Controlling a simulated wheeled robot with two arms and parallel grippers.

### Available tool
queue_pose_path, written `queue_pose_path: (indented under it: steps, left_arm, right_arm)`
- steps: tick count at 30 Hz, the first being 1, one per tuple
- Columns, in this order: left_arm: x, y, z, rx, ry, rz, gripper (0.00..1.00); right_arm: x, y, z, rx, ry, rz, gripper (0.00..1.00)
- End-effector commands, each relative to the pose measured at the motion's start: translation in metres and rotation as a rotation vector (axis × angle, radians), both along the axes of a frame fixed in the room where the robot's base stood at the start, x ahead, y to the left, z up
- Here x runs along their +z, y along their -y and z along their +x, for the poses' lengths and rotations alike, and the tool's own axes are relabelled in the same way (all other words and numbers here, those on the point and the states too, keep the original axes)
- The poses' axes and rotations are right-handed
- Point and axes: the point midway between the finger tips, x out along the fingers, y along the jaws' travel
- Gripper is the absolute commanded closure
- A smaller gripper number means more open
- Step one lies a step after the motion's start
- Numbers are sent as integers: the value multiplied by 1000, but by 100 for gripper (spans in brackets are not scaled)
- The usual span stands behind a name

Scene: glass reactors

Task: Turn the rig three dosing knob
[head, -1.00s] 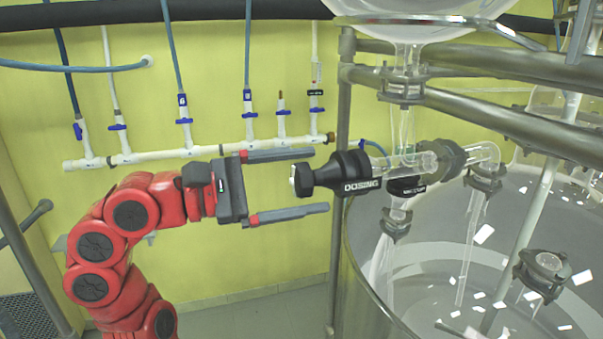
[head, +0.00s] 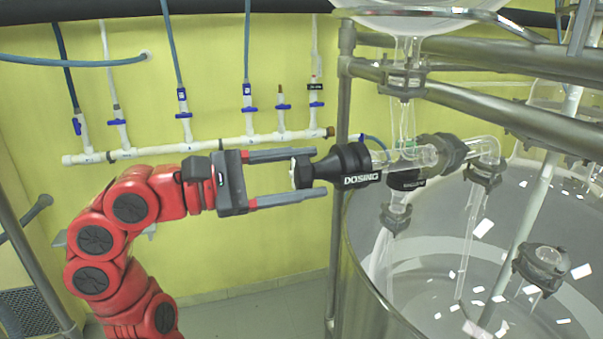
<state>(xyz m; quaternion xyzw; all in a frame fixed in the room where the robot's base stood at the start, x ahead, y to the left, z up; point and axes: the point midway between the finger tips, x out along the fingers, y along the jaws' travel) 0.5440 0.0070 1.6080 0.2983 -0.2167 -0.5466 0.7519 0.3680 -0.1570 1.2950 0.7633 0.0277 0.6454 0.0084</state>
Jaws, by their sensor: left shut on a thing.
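The black dosing knob (head: 303,172) sits at the left end of a black valve body (head: 352,166) marked "DOSING", on a horizontal glass tube. My left gripper (head: 319,173) comes in from the left with one finger above and one below the knob. It is shut on the knob, and the fingertips reach just to the knob's right side. The knob's left face shows a pale patch. My right gripper is not in view.
A steel upright (head: 342,110) and steel rails (head: 465,92) frame the rig. A large glass vessel (head: 365,285) stands below the valve. A white pipe (head: 200,146) with blue-handled taps runs along the yellow wall behind. Floor at lower middle is clear.

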Motion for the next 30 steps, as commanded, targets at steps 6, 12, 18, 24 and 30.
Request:
queue_pose_path:
  steps: [6, 12, 18, 24, 30]
  left_arm:
    - [-2, -1, 0, 0, 100, 32, 94]
    - [-2, -1, 0, 1, 258, 83, 94]
    - [-2, -1, 1, 0, 436, 143, 94]
    - [-1, 0, 1, -1, 617, 202, 94]
    - [0, -1, 1, -1, 798, 263, 94]
  right_arm:
    - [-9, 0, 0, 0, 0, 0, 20]
    - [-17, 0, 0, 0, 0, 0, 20]
    - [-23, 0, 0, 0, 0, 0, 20]
    - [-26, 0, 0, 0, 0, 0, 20]
    - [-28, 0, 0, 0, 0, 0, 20]
